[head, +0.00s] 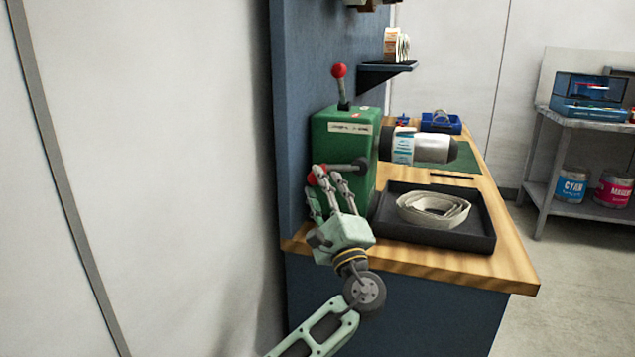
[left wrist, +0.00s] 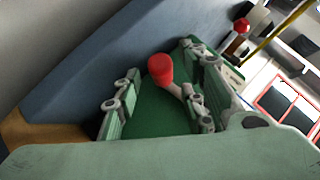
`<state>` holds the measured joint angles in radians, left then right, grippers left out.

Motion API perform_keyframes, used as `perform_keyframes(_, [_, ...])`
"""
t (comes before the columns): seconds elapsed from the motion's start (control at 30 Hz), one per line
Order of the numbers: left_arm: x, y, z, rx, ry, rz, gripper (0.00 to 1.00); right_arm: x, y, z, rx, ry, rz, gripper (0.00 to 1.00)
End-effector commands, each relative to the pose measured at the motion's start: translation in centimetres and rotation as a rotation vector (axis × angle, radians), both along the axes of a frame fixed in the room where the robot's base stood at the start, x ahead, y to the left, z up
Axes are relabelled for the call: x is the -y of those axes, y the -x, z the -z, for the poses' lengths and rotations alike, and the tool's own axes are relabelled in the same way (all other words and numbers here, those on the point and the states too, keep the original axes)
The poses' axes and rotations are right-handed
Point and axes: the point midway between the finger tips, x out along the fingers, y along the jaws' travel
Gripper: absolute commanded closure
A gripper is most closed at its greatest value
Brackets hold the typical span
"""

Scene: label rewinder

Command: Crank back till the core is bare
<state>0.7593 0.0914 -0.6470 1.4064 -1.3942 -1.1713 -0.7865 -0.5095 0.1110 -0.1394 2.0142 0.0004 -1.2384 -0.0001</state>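The green rewinder (head: 338,139) stands on the wooden bench. A lever with a red knob (head: 339,71) rises from its top. A horizontal cylinder (head: 432,149) sticks out on its right side, silver-white with dark ends; a white and blue printed label (head: 403,146) shows on it. The crank's red knob (head: 317,174) is at the near side, partly hidden by my left gripper (head: 328,182). In the left wrist view the knob (left wrist: 160,69) sits between the spread fingers of my left gripper (left wrist: 160,95), with a clear gap to the left finger. My right gripper is out of view.
A black tray (head: 482,233) on the bench holds a coiled pale strip (head: 432,209). Behind are a green mat (head: 467,158) and a blue bin (head: 441,124). A small wall shelf (head: 387,71) hangs above. A blue panel stands left of the rewinder.

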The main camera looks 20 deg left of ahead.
Motion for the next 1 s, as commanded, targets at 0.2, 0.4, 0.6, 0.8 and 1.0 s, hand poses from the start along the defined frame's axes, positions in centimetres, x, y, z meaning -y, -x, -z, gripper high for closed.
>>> perform_keyframes(0.2, [2.6,3.5,2.3,-0.003,0.002,0.002,0.62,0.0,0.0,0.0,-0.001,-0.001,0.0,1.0])
perform_keyframes(0.4, [4.3,6.0,3.7,-0.001,0.001,0.0,0.62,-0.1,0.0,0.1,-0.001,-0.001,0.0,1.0])
perform_keyframes(0.6, [4.9,6.9,4.2,0.001,0.0,-0.002,0.62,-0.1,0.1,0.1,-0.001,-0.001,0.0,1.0])
perform_keyframes(0.8, [5.0,6.9,4.2,0.001,0.0,-0.002,0.62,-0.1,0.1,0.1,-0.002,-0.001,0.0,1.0])
perform_keyframes(1.0, [4.1,6.8,6.7,-0.042,0.061,0.015,0.76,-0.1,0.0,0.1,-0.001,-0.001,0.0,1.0])
